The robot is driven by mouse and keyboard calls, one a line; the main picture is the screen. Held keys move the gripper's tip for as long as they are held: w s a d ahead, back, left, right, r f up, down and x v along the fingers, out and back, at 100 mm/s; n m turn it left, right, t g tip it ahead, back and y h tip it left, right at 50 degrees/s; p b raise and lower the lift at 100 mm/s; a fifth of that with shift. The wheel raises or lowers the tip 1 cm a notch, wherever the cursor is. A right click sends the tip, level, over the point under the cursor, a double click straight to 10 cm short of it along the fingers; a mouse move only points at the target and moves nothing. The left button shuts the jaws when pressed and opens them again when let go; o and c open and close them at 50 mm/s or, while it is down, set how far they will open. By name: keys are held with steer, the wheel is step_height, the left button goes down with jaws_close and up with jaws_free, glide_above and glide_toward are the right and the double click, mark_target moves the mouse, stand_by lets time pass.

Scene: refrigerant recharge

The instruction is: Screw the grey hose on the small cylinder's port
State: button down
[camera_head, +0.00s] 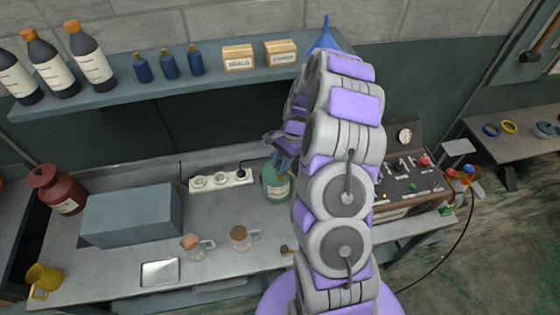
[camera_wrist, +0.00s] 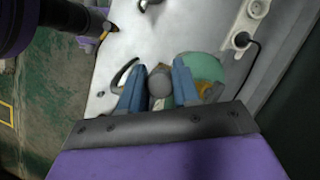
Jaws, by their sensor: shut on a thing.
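The small cylinder (camera_head: 275,184) is a green bottle-like vessel standing on the bench, partly hidden by my arm. In the wrist view the green cylinder (camera_wrist: 196,64) is just beyond the right finger, with an orange-brown part on it. My gripper (camera_wrist: 158,84) has blue fingers shut on a grey rounded piece, which looks like the grey hose's end (camera_wrist: 160,77). A dark grey curved piece shows beside the left finger; I cannot tell whether it is hose. In the head view my gripper (camera_head: 282,145) is close above the cylinder. The port and any contact with it are unclear.
A white power strip (camera_head: 222,180) lies behind, near the cylinder. A control panel with a gauge (camera_head: 404,136) is at right. A shelf (camera_head: 120,96) overhangs the bench.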

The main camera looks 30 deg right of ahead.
steer(key=shift+f+m, duration=0.1)
steer(key=shift+m, duration=0.3)
steer(key=shift+s+p, duration=0.1)
steer(key=shift+p, duration=0.35)
steer(key=shift+m+t+p, duration=0.6)
steer(key=shift+m+p, duration=0.6)
steer(key=shift+m, duration=0.2)
steer(key=c, duration=0.7)
jaws_free()
steer(key=shift+d, duration=0.1)
steer(key=shift+c, duration=0.2)
